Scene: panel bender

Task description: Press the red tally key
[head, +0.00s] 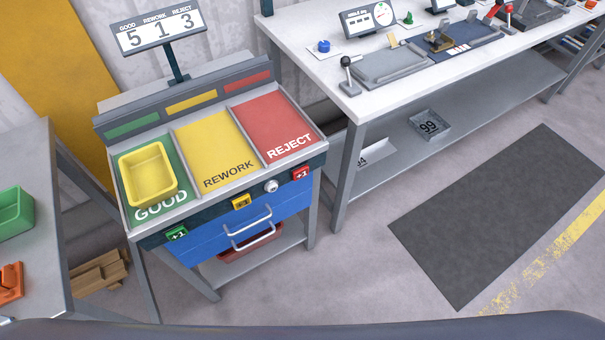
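The red tally key (301,173), marked +1, sits at the right end of the dark front strip of the sorting station, below the red REJECT bay (275,128). A yellow key (241,202) is at the middle of the strip and a green +1 key (177,233) at its left end. A round white knob (271,186) sits between the yellow and red keys. The tally display (160,29) above reads GOOD 5, REWORK 1, REJECT 3. Neither of my grippers is in view.
A yellow bin (150,173) stands in the green GOOD bay. Blue drawers (236,232) with handles are under the strip. A white workbench (305,38) stands at the right, a grey table (40,165) at the left. Open floor with a dark mat (505,215) lies at the right.

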